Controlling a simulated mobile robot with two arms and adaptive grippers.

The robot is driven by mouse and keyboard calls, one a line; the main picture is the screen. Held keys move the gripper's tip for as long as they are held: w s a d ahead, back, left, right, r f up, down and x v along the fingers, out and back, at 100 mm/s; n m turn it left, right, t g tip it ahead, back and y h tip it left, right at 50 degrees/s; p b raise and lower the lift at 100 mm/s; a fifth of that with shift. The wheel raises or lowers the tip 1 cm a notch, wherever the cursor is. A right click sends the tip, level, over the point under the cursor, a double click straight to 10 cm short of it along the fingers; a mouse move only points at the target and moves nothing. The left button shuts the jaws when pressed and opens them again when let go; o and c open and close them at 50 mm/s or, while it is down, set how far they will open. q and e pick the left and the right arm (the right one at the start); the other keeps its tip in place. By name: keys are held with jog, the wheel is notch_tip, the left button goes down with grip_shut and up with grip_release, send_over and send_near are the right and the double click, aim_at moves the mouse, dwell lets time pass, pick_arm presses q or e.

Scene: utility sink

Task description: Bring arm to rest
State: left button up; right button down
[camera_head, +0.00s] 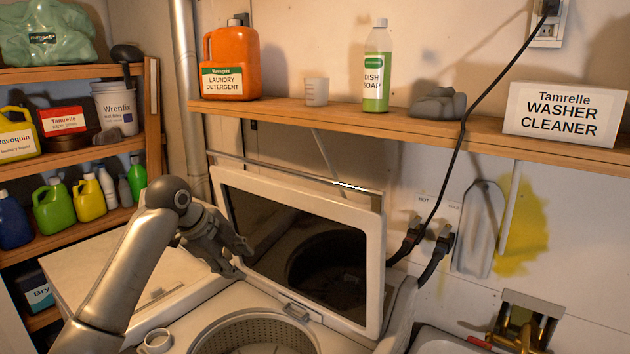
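My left arm comes in from the lower left. My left gripper (241,262) is over the back left of the top-loading washer (235,299), just left of the raised lid (374,262). Its fingers point down and to the right, are spread apart, and hold nothing that I can see. I cannot tell whether a finger touches the lid's frame. The lid stands up, and its dark glass shows a reflection of the drum. The drum opening (262,335) is partly cut off at the bottom edge. My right gripper is not in view.
A wooden shelf (345,126) above holds an orange detergent jug (231,60), a small cup (316,91), green dish soap (376,75) and a washer cleaner box (562,113). Shelves with bottles stand at left. Hoses (436,254) hang right of the lid.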

pick_arm(q)
jog(key=s+d+f+n, duration=0.1)
jog(key=s+f+n, duration=0.3)
jog(key=s+f, duration=0.65)
jog(key=s+d+f+n, duration=0.2)
jog(key=s+f+n, duration=0.35)
jog(key=f, duration=0.85)
jog(key=s+a+f+n+g+y, duration=0.1)
jog(key=s+a+n, duration=0.15)
jog(key=s, duration=0.65)
jog(key=s+a+f+n+y, duration=0.15)
jog(key=s+n, duration=0.25)
jog(key=s, duration=0.5)
jog(key=s+a+f+n+g+y, duration=0.1)
jog(key=s+a+n, duration=0.15)
jog(key=s, duration=0.65)
notch_tip(320, 180, down, 35)
jog(key=g+b, duration=0.1)
jog(key=b, duration=0.7)
jog(key=s+a+f+b, duration=0.1)
jog(key=s+f+b, duration=0.2)
jog(key=s+f, duration=0.5)
jog(key=s+a+f+g+b, duration=0.1)
jog(key=s+f+b, duration=0.2)
jog(key=s+f, duration=0.6)
notch_tip(320, 180, down, 5)
jog(key=shift+s+a+f, duration=0.15)
jog(key=shift+s+a, duration=0.05)
jog(key=shift+a, duration=0.1)
